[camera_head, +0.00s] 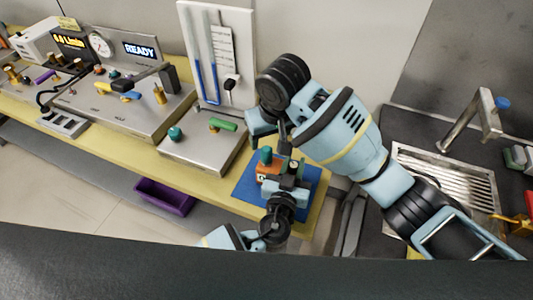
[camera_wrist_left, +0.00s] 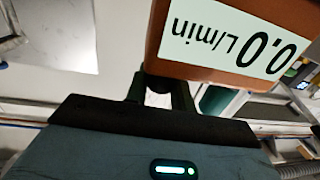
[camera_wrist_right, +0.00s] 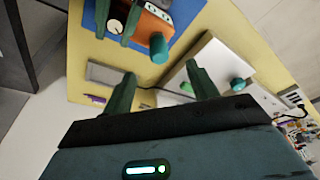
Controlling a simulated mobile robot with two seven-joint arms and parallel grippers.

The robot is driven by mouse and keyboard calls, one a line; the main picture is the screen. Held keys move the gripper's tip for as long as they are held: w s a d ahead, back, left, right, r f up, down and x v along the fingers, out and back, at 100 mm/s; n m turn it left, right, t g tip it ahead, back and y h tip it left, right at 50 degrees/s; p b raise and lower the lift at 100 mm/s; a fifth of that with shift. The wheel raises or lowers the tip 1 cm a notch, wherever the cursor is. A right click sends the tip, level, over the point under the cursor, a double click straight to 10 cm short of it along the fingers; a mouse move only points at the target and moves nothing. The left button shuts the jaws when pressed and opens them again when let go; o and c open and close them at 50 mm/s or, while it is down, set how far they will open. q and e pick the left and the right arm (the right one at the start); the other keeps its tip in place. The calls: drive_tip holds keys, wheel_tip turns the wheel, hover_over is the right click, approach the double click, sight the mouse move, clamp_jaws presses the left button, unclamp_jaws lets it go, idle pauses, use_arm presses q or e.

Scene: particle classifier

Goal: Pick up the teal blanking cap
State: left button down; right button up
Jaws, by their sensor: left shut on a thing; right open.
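A teal cap (camera_head: 266,155) sticks out of an orange flow meter (camera_head: 268,170) over a blue mat. In the right wrist view the teal cap (camera_wrist_right: 158,48) projects from the orange body (camera_wrist_right: 152,22). My left gripper (camera_head: 292,172) is shut on the orange meter; its display reads 0.0 L/min in the left wrist view (camera_wrist_left: 228,40). A teal part (camera_wrist_left: 216,101) shows beside it, mostly hidden. My right gripper (camera_wrist_right: 160,85) is open and empty, with the cap beyond its fingertips and not between them. A second teal knob (camera_head: 176,133) stands on a grey box.
The grey box (camera_head: 200,155) with a green handle (camera_head: 222,125) stands left of the blue mat (camera_head: 245,187). A gauge panel (camera_head: 238,50) rises behind. A console (camera_head: 125,115) stands further left. A purple bin (camera_head: 165,197) lies below the yellow bench edge. A sink (camera_head: 445,175) is at right.

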sight(267, 149)
drive_tip(key=shift+x, duration=4)
drive_tip(key=shift+w, duration=0.15)
drive_tip(key=shift+c, duration=0.2)
drive_tip(key=c, duration=1)
